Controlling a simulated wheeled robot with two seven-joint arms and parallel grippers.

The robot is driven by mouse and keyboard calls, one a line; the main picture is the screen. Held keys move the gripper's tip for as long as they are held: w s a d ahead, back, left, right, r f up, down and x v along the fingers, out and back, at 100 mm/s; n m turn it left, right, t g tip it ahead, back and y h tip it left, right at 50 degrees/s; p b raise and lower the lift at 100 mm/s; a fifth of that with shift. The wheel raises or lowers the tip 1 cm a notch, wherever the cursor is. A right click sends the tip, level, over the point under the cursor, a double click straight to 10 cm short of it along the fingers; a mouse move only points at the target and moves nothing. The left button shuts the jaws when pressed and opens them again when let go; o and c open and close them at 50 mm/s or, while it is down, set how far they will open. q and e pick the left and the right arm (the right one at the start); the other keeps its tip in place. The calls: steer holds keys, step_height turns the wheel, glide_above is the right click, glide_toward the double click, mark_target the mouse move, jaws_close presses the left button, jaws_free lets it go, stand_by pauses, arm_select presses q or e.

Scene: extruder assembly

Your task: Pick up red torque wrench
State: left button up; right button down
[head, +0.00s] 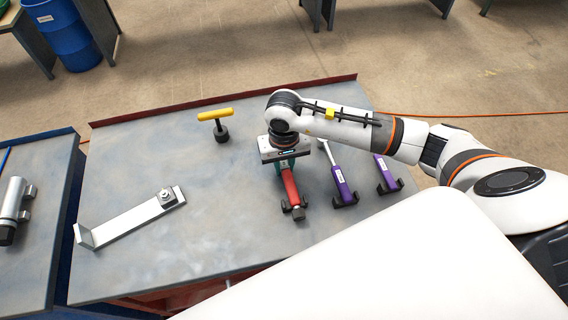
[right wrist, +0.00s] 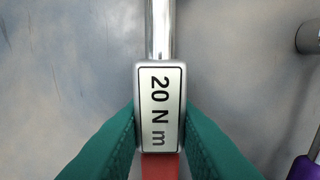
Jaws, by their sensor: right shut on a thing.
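The red torque wrench (head: 290,186) is at the middle of the grey table, its handle end over a small black holder (head: 297,211). My right gripper (head: 285,163) is above it, its green fingers shut on the wrench. In the right wrist view, the two green fingertips of my right gripper (right wrist: 160,140) press on both sides of the wrench's silver label (right wrist: 160,105), marked "20 N m". A shiny shaft runs up from it and some red shows below. I cannot tell whether the wrench is raised off its holder. My left gripper is not in view.
Two purple-handled wrenches (head: 345,186) (head: 384,172) rest in black holders to the right. A yellow-handled tool (head: 216,116) stands at the back. A metal bracket (head: 130,218) lies at the left. The table's (head: 235,225) front middle is clear.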

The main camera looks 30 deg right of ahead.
mark_target(284, 163)
steer(key=shift+r, duration=0.15)
step_height(284, 163, up, 10)
steer(key=shift+f+b, duration=0.1)
steer(key=shift+b, duration=1)
steer(key=c, duration=1.8)
jaws_free()
jaws_close()
